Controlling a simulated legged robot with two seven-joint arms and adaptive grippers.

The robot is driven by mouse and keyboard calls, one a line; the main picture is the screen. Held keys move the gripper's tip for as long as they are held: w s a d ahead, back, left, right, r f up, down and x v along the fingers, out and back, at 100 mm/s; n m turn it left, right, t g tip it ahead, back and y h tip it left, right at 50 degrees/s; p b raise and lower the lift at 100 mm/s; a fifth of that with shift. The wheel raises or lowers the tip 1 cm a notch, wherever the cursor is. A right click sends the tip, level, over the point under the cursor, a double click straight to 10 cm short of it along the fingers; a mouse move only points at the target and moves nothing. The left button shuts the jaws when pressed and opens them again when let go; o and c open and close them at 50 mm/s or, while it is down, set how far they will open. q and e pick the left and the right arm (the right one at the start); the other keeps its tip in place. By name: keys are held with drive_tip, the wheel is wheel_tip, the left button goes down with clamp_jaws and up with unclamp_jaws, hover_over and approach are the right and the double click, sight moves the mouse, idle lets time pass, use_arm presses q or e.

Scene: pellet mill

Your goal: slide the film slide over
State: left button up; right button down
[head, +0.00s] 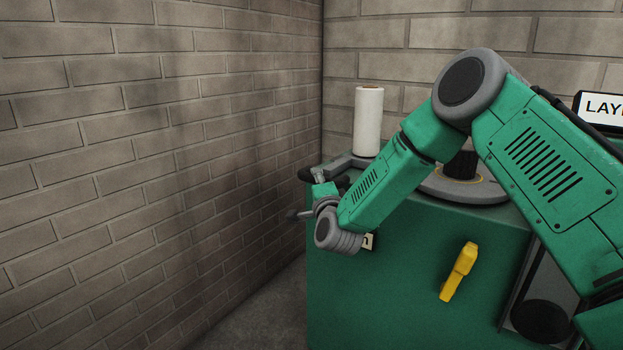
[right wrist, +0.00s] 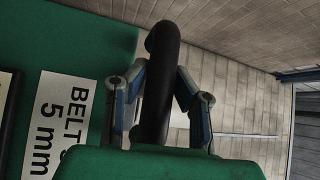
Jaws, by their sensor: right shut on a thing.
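The film slide shows as a grey arm (head: 352,161) at the far left edge of the green machine top, with an upright white film roll (head: 368,122) on it. Its black rounded handle (head: 305,174) sticks out at the left end, partly hidden by my gripper. My right gripper (head: 308,195) is at this handle, beyond the machine's left edge. In the right wrist view, the black handle (right wrist: 160,90) stands between the two fingers of my right gripper (right wrist: 163,75), which are shut on it. My left gripper is not in view.
The green machine (head: 400,285) has a grey round plate (head: 470,190) on top, partly behind my right arm, and a yellow handle (head: 459,270) on its front. A label reading "BELT" and "5 mm" (right wrist: 62,125) is close by. A brick wall (head: 150,150) stands left, with a floor gap between.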

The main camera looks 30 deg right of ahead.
sight(344, 185)
drive_tip(key=s+d+p, duration=0.2)
drive_tip(key=s+d, duration=0.1)
drive_tip(key=s, duration=0.4)
drive_tip(key=shift+s+f, duration=0.2)
drive_tip(key=shift+f, duration=0.25)
drive_tip(key=c, duration=1.4)
unclamp_jaws()
drive_tip(key=shift+c, duration=0.2)
drive_tip(key=shift+o, duration=0.6)
drive_tip(key=shift+s+r, duration=0.15)
